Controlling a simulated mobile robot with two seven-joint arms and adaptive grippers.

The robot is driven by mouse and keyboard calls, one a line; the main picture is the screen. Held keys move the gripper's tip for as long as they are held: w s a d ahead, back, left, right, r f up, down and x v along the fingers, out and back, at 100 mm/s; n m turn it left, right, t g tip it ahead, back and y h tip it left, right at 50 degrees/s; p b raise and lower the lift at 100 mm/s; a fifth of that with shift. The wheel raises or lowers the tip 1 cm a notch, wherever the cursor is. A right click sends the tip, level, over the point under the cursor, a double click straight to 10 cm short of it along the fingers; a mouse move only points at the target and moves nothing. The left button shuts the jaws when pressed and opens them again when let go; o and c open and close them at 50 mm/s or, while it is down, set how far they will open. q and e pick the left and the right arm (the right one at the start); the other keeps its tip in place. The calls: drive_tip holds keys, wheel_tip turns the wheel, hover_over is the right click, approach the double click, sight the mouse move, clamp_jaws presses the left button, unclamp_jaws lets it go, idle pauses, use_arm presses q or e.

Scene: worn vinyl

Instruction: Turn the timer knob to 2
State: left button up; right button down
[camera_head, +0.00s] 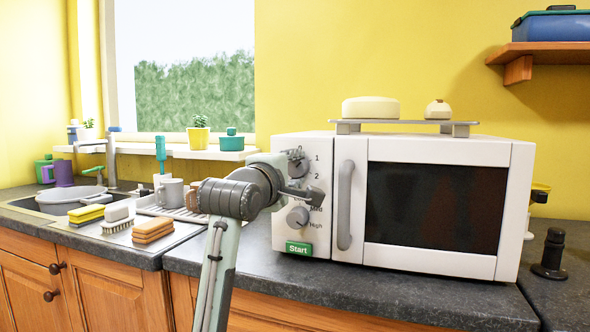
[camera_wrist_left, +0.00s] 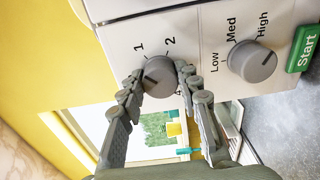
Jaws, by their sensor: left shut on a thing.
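The white microwave (camera_head: 345,138) stands on the counter with its control panel at the left. The timer knob (camera_wrist_left: 160,76) is the grey dial beside the numbers 1 and 2; part of a 4 shows below it in the left wrist view. My left gripper (camera_wrist_left: 158,82) is shut on the timer knob, one finger on each side. In the head view the left gripper (camera_head: 299,176) partly covers the knob. A dark mark shows on the knob, but I cannot tell surely which number it points to. My right gripper is not in view.
The Low-Med-High knob (camera_head: 298,216) sits below the timer knob, above the green Start button (camera_head: 299,248). The grey door handle (camera_head: 345,205) stands out to the right.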

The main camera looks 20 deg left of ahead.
use_arm(q)
drive_tip(key=m, duration=0.5)
drive_tip(key=shift+f+m, duration=0.1)
drive_tip(key=shift+m, duration=0.2)
drive_tip(key=m, duration=0.4)
drive_tip(key=shift+m, duration=0.3)
drive_tip(key=m, duration=0.3)
drive_tip(key=shift+m, duration=0.8)
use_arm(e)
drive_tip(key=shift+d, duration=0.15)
use_arm(q)
drive_tip(key=o, duration=1.2)
drive_tip(key=shift+c, duration=0.2)
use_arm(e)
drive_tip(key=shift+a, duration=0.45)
